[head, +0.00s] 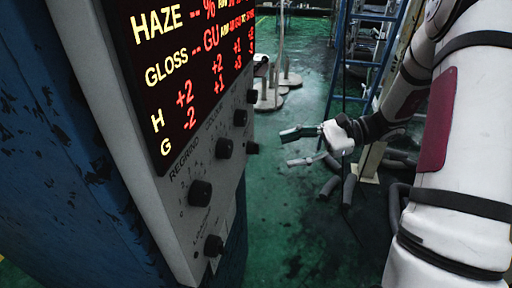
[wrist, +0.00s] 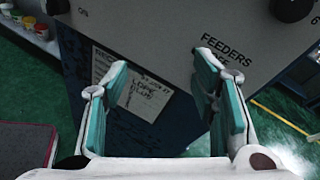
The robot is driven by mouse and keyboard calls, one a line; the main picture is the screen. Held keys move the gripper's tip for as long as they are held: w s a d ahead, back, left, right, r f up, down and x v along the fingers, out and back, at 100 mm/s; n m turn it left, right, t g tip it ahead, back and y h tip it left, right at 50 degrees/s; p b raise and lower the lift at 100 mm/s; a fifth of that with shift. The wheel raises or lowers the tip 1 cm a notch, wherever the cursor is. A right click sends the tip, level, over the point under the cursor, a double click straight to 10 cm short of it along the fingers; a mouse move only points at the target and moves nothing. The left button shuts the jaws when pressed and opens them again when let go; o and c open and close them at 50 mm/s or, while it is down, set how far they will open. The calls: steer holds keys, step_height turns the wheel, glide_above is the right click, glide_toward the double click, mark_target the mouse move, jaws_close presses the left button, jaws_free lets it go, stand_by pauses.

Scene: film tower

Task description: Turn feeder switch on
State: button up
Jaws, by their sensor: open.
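The grey control panel (head: 172,205) stands at the left of the head view. In the wrist view, the panel (wrist: 150,30) carries the printed label FEEDERS (wrist: 226,46). The text below that label is partly covered by my gripper's right finger, and I cannot make out the feeder switch itself. My gripper (head: 289,148) is open and empty, in the air to the right of the panel in the head view. In the wrist view, the teal pads of my gripper (wrist: 160,78) are spread in front of the panel's lower part, with nothing between them but the background.
Black knobs (head: 200,192) run along the panel beneath a lit display (head: 190,75). A handwritten paper note (wrist: 136,84) is below the panel edge. A blue ladder (head: 352,60) and loose grey rolls (head: 330,186) are behind my gripper. Green floor (head: 290,240) is open beside the panel.

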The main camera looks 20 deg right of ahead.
mark_target(253, 148)
steer(key=w+d+f+m+t+y+b, duration=0.1)
steer(key=w+d+f+m+t, duration=0.35)
steer(key=d+f, duration=0.2)
steer(key=p+x, duration=0.1)
steer(key=x, duration=1.2)
steer(key=shift+a+r, duration=0.15)
steer(key=shift+r, duration=0.2)
steer(key=shift+t, duration=0.25)
steer(key=c, duration=1.2)
